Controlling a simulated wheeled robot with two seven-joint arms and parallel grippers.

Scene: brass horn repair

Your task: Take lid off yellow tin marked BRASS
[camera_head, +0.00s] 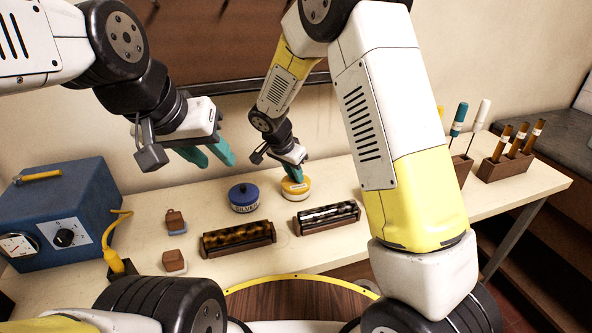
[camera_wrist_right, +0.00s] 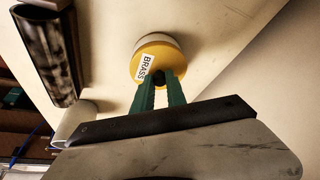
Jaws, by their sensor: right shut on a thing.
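The yellow tin (camera_head: 294,190) stands on the bench, right of centre, with a white lower body. In the right wrist view its yellow lid (camera_wrist_right: 160,58) carries a white label reading BRASS (camera_wrist_right: 147,67). My right gripper (camera_head: 297,176) is directly above the tin, with its green fingers shut on the dark knob (camera_wrist_right: 160,77) of the lid. The lid looks seated on the tin; I cannot tell if there is a gap. My left gripper (camera_head: 213,157) is in the air up and left of the tins, its teal fingers apart and empty.
A blue tin marked SILVER (camera_head: 243,197) stands just left of the yellow tin. Two dark racks holding tubes (camera_head: 238,239) (camera_head: 327,217) lie in front. A blue power box (camera_head: 62,213) is at the left, and wooden tool holders (camera_head: 505,166) are at the right.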

